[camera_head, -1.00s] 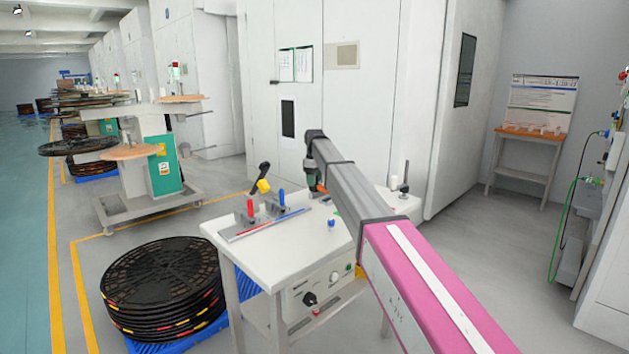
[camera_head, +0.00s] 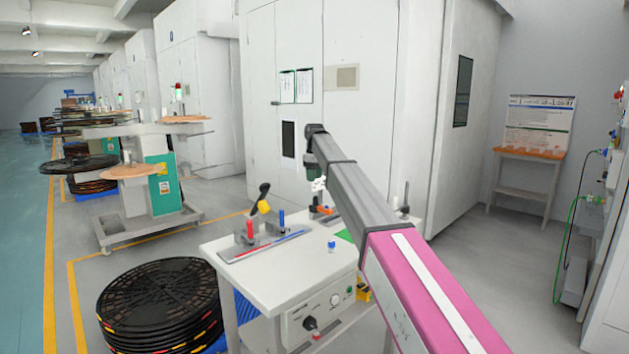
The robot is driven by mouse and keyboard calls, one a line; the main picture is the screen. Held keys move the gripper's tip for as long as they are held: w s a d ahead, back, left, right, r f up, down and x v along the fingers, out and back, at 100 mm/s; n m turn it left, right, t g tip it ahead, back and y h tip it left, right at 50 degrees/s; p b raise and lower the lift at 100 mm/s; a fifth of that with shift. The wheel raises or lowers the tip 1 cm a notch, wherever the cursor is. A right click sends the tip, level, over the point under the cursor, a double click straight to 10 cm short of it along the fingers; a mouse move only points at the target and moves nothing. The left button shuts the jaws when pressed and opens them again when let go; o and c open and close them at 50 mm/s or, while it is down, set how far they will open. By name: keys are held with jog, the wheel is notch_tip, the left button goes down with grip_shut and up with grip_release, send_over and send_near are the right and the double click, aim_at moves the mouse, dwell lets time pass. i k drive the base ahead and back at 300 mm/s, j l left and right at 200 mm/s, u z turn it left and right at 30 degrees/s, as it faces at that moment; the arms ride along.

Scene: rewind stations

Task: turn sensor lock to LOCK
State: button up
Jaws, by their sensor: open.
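My gripper (camera_head: 319,185) shows small and pale at the end of my arm, above the back of the white bench (camera_head: 270,272). It is open and holds nothing visible; its fingers are hard to make out. I cannot tell which control is the sensor lock. On the bench front, a control box (camera_head: 299,331) carries a black knob (camera_head: 311,323) and a pale dial (camera_head: 335,299). On the bench top stand a blue knob (camera_head: 331,246) and a plate with a red handle (camera_head: 249,232) and a blue handle (camera_head: 281,220). No LOCK marking is readable. My arm hides the bench's right part.
A black lever with a yellow part (camera_head: 262,206) and an orange-and-dark piece (camera_head: 321,210) stand at the bench's back. Stacked black reels (camera_head: 157,290) sit left of the bench. A white cabinet (camera_head: 265,125) rises behind it. Open floor (camera_head: 480,270) lies to the right.

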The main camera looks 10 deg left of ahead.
aim_at(309, 324)
jog(key=k+l, duration=0.3)
jog(key=k, duration=0.15)
jog(key=k+l, duration=0.3)
jog(key=k, duration=0.15)
